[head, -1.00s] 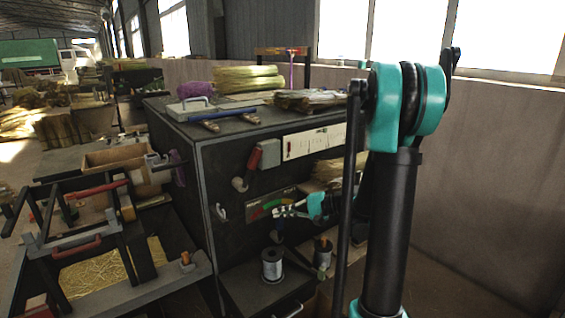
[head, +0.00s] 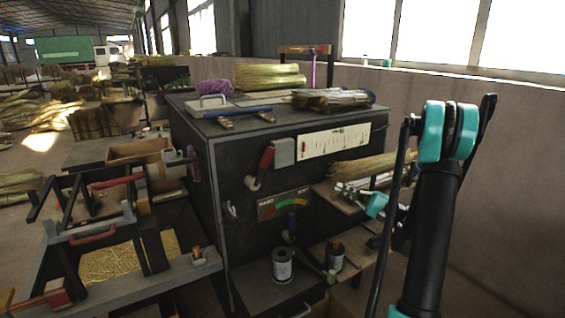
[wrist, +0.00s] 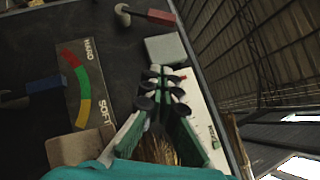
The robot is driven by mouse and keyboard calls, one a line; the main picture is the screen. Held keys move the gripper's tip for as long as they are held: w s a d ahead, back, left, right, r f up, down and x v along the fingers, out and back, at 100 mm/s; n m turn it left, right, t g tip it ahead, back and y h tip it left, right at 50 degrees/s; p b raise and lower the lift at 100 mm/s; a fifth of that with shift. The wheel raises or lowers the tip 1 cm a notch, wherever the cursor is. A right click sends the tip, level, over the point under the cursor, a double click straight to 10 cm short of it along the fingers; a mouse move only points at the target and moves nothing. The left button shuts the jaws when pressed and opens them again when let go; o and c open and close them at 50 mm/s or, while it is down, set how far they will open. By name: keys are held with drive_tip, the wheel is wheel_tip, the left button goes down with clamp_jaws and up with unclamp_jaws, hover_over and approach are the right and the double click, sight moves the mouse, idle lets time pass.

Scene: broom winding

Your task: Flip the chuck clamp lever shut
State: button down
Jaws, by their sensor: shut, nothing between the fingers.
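A red-handled lever (head: 267,157) is on the cabinet's dark front, its handle tilted upward beside a grey box. It also shows at the top of the wrist view (wrist: 160,17). A purple-handled lever (head: 193,165) stands by a grey fitting at the cabinet's left edge. I cannot tell for certain which one is the chuck clamp lever. My gripper (head: 343,189) is shut and empty, right of the gauge and apart from both levers. In the wrist view my gripper (wrist: 162,88) points toward the grey box, with the red handle beyond it.
A colored gauge (head: 284,204) with a blue-handled lever (head: 290,226) is on the front. A white scale plate (head: 333,142) is above right. Straw (head: 360,166) lies on a right-hand shelf. Wire spools (head: 282,265) stand below. A frame with red handles (head: 92,234) is at left.

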drive_tip(key=x, duration=2)
drive_tip(key=shift+s+a+r, duration=0.1)
drive_tip(key=shift+a+r, duration=0.05)
drive_tip(key=shift+s+a+r, duration=0.55)
drive_tip(key=shift+s+a, duration=0.05)
drive_tip(key=shift+a, duration=0.2)
drive_tip(key=shift+s+a+r, duration=0.35)
drive_tip(key=shift+a, duration=0.2)
drive_tip(key=shift+a+r, duration=0.1)
